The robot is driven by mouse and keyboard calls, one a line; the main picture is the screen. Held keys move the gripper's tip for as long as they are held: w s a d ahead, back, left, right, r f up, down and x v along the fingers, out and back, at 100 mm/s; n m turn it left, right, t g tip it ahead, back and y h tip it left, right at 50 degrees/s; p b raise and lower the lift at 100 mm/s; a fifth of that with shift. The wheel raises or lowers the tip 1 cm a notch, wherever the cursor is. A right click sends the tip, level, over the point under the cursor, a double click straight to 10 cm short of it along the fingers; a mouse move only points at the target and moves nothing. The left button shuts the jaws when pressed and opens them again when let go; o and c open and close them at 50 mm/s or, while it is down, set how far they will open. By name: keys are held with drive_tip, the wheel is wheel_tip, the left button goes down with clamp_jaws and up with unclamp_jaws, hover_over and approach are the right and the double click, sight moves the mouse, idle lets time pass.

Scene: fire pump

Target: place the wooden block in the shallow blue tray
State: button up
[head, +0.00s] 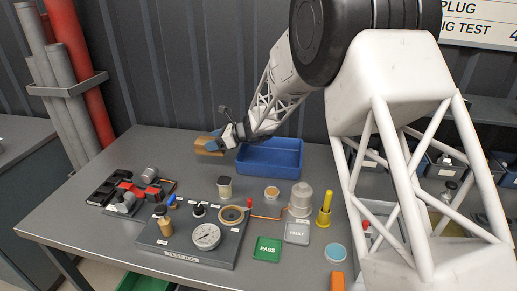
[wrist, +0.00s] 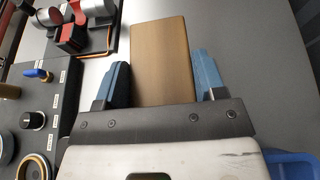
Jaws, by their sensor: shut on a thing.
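The wooden block (head: 205,147) is a tan slab near the back of the table, left of the tray. My gripper (head: 215,142) is shut on it, with blue fingers at either side. In the wrist view the block (wrist: 161,45) sticks out beyond the fingertips of my gripper (wrist: 161,76). I cannot tell whether the block touches the table. The shallow blue tray (head: 270,158) lies to the right of my gripper and looks empty. A corner of the tray (wrist: 290,163) shows at the lower right of the wrist view.
A gauge panel (head: 184,245) stands in front, with a red and black fixture (head: 129,190) to its left. A cream-lidded jar (head: 224,187), a round tin (head: 271,193) and a clear bottle (head: 301,199) stand before the tray. Table left of the block is clear.

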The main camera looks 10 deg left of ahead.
drive_tip(key=w+d+r, duration=0.1)
drive_tip(key=w+d, duration=0.1)
drive_tip(key=d, duration=0.7)
drive_tip(key=w+d+r+t, duration=0.1)
drive_tip(key=w+d+r, duration=0.1)
drive_tip(key=d, duration=0.7)
drive_tip(key=shift+w+d+r+m, duration=0.25)
drive_tip(key=shift+w+d+m, duration=0.1)
drive_tip(key=shift+d+m, duration=0.05)
drive_tip(key=shift+f, duration=3.15)
drive_tip(key=shift+f, duration=0.1)
drive_tip(key=shift+f, duration=1.75)
drive_tip(key=shift+f, duration=0.1)
drive_tip(key=o, duration=1)
